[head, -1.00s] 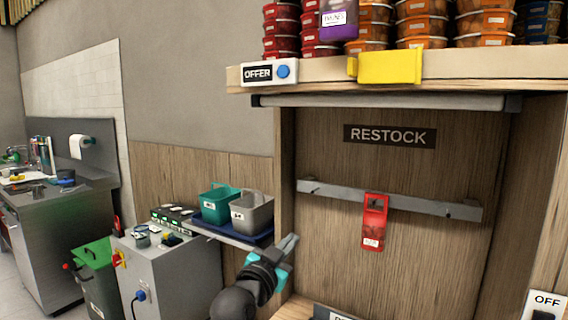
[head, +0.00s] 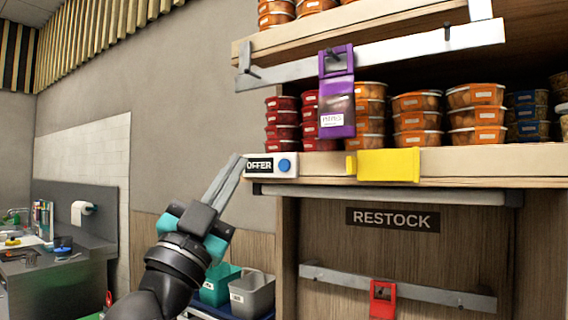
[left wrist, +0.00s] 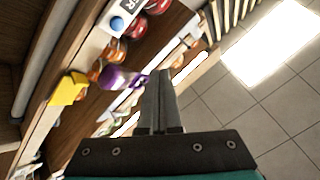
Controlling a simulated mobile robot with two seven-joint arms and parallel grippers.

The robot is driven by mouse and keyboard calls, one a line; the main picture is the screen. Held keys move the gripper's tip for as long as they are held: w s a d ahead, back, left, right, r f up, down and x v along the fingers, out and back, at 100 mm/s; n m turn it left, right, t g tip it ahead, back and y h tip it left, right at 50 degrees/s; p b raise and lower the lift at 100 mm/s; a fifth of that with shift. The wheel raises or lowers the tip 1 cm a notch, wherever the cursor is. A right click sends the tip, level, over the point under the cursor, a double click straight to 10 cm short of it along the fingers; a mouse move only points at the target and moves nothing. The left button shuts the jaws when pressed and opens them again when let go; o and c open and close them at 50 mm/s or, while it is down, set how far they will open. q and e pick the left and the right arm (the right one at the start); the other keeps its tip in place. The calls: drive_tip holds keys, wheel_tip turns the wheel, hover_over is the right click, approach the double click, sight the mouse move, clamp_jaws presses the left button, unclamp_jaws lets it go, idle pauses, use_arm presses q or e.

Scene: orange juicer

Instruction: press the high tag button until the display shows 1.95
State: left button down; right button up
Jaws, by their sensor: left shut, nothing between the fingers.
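A white tag marked OFFER with a round blue button (head: 285,165) is on the shelf's front edge. The blue button also shows in the left wrist view (left wrist: 117,24). My left gripper (head: 238,160) is shut and empty. In the head view its tips overlap the tag's left end; I cannot tell whether they touch. In the left wrist view the closed fingers (left wrist: 160,78) point up, to the right of the button. No display reading 1.95 is legible. My right gripper is not in view.
A purple packet (head: 337,110) hangs from the upper metal rail (head: 420,48). A yellow block (head: 388,165) is on the shelf edge, right of the tag. Tubs of food (head: 417,110) fill the shelf. A red packet (head: 382,300) hangs on the lower rail.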

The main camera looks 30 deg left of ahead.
sight(284, 165)
use_arm(q)
drive_tip(key=shift+w, duration=0.1)
idle(0.3)
drive_tip(key=shift+w+d+b, duration=0.2)
drive_tip(key=shift+w+b, duration=0.15)
drive_tip(key=shift+w, duration=1.8)
drive_tip(key=shift+w+d+b, duration=0.15)
drive_tip(key=shift+w+b, duration=0.15)
drive_tip(key=shift+w, duration=1.85)
drive_tip(key=shift+w, duration=0.4)
drive_tip(key=shift+w+d, duration=0.1)
drive_tip(key=shift+w, duration=0.3)
drive_tip(key=shift+s, duration=0.8)
